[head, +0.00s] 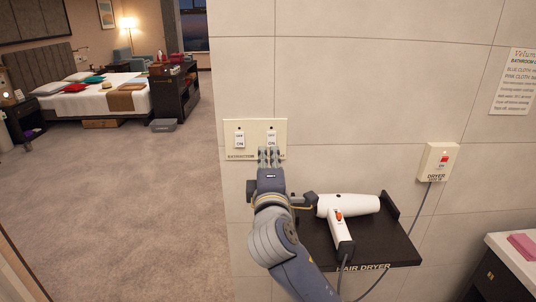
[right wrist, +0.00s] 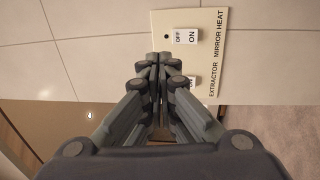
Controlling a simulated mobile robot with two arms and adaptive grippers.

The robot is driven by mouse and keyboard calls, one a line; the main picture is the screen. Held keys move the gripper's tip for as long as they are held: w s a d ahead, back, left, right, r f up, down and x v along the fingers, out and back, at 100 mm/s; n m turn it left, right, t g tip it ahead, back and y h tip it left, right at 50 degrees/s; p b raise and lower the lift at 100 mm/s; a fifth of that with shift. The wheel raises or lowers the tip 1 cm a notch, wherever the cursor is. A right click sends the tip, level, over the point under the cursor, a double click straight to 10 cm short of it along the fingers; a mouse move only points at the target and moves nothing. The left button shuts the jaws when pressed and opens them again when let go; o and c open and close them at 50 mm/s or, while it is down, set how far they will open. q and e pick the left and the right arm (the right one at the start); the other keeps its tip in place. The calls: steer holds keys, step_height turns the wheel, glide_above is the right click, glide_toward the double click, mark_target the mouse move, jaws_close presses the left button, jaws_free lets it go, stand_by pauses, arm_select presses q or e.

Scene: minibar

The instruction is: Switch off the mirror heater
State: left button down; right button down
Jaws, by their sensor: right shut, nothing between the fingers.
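A cream switch plate (head: 255,131) on the tiled wall carries two white rocker switches, each marked OFF above ON in the head view. The plate's lettering reads EXTRACTOR and MIRROR HEAT in the right wrist view. The mirror heat switch (head: 271,138) is the right one; it also shows in the right wrist view (right wrist: 187,37). The extractor switch (head: 239,139) is on the left. I cannot tell which way either rocker is pressed. My right gripper (head: 268,155) is shut and empty, its fingertips just below the mirror heat switch, covering its label. Contact is unclear. My left gripper is out of view.
A dark shelf (head: 375,251) lettered HAIR DRYER holds a white hair dryer (head: 348,205), close right of my right arm. A dryer switch box (head: 438,162) with a red switch and cord is farther right. Open carpet (head: 120,200) lies left of the wall.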

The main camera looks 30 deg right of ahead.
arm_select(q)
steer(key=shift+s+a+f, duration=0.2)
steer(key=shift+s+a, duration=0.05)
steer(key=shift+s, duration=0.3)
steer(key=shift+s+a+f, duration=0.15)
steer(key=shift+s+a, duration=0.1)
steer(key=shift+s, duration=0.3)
arm_select(e)
steer(key=shift+r+v, duration=0.15)
steer(key=shift+v, duration=0.45)
steer(key=shift+r+v, duration=0.15)
steer(key=shift+v, duration=0.45)
